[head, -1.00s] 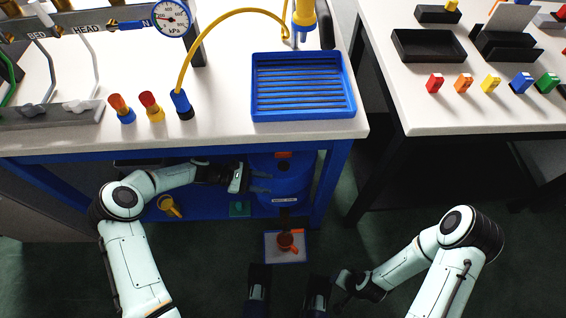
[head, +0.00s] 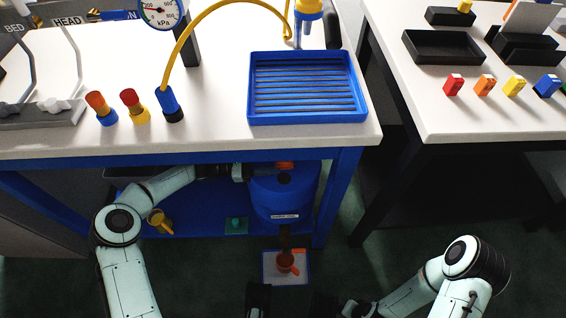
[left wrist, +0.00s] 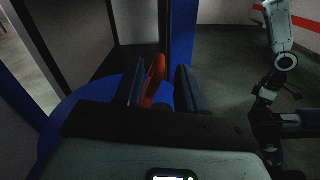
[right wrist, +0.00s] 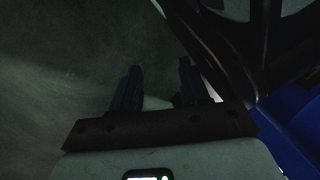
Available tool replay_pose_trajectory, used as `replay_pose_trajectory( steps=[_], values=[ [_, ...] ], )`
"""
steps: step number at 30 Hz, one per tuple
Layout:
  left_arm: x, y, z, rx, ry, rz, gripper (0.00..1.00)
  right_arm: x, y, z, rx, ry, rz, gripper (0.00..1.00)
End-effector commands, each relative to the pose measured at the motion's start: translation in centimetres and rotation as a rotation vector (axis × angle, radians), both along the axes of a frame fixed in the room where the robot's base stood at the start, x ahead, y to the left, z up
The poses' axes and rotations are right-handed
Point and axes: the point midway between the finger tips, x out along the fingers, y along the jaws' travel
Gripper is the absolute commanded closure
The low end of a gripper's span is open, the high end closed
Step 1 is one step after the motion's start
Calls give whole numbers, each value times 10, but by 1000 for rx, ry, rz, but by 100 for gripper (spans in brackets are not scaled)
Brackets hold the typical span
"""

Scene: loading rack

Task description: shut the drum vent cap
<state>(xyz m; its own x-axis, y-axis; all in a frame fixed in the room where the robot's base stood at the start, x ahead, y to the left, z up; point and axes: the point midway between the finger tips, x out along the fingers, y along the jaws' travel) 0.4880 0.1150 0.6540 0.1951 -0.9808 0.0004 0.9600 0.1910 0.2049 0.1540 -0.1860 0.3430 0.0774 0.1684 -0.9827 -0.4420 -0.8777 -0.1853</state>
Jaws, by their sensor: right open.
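The blue drum (head: 283,202) stands under the left bench, partly hidden by the bench edge. Its orange vent cap (head: 285,165) shows at the top, just under the bench edge, beside a dark round spot on the drum top. My left gripper (head: 262,170) reaches in from the left at the cap's height. In the left wrist view the orange cap (left wrist: 154,80) stands raised between the two open fingers (left wrist: 160,88), closer to the left finger. Contact cannot be told. My right gripper (right wrist: 157,88) is open and empty, low at the front and away from the drum.
The bench top (head: 215,140) overhangs the drum closely. A tray with a reddish cup (head: 286,261) sits on the floor below the drum's spout. A yellow object (head: 158,220) and a teal piece (head: 236,225) are on the lower shelf. A second table (head: 450,125) stands right.

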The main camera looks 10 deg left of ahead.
Motion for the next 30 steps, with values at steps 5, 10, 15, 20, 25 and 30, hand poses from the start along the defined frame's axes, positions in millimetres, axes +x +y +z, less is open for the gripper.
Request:
replay_pose_trajectory(
  steps=[5,10,15,20,25,30],
  values=[
    [5,-27,-1,-1,1,-1,61,-11,-1,-8,2,36,-3,55],
    [7,-38,-1,0,1,0,61,-15,-2,-10,3,50,-4,55],
    [8,-39,0,0,1,0,61,-16,-2,-11,3,52,-4,55],
    [7,-39,0,0,1,0,74,-16,-2,-10,3,52,-4,55],
    [7,-39,0,0,1,0,100,-15,-2,-10,3,52,-4,55],
    [7,-39,-1,1,2,0,100,-14,-1,-9,4,45,-3,55]
  ],
)
